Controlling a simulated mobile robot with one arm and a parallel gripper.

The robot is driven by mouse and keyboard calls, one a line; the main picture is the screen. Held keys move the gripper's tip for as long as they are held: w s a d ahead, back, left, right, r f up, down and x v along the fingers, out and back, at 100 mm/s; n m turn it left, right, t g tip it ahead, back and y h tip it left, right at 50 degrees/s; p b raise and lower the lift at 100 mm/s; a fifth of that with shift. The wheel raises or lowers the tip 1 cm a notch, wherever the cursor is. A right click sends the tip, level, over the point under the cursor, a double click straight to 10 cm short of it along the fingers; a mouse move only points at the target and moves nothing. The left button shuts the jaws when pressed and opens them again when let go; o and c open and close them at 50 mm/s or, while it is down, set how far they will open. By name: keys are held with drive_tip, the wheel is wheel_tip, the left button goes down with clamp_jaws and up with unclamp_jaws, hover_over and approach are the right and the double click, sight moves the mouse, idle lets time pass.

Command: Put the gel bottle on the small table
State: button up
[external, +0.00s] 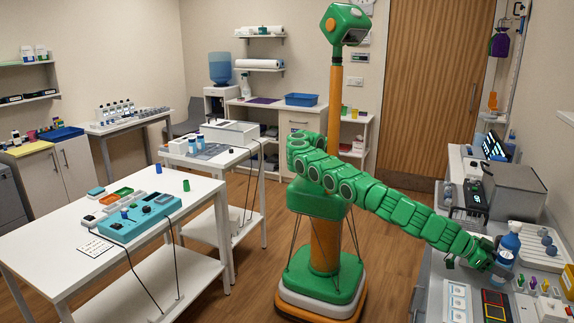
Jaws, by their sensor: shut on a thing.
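A blue bottle with a pale lower part (507,246), which I take for the gel bottle, stands upright at the right counter. My gripper (492,262) reaches it from the left and is shut on it. The fingers are partly hidden, and I cannot tell whether the bottle's base touches the counter.
The right counter (430,290) is crowded with a grey box (514,190), trays and coloured items around the bottle. A larger white table (50,262) with a teal console (140,216) stands at front left. Wooden floor is clear between it and my base.

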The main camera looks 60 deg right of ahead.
drive_tip(key=shift+f, duration=0.75)
drive_tip(key=shift+f, duration=0.1)
drive_tip(key=o, duration=1.1)
drive_tip(key=shift+w+d, duration=0.1)
drive_tip(key=shift+w, duration=0.05)
drive_tip(key=shift+w+r, duration=0.2)
drive_tip(key=shift+r, duration=0.1)
drive_tip(key=shift+w+a, duration=0.2)
drive_tip(key=shift+w, duration=0.2)
drive_tip(key=shift+w+d+r, duration=0.1)
drive_tip(key=shift+w+r, duration=0.05)
drive_tip(key=shift+w, duration=0.1)
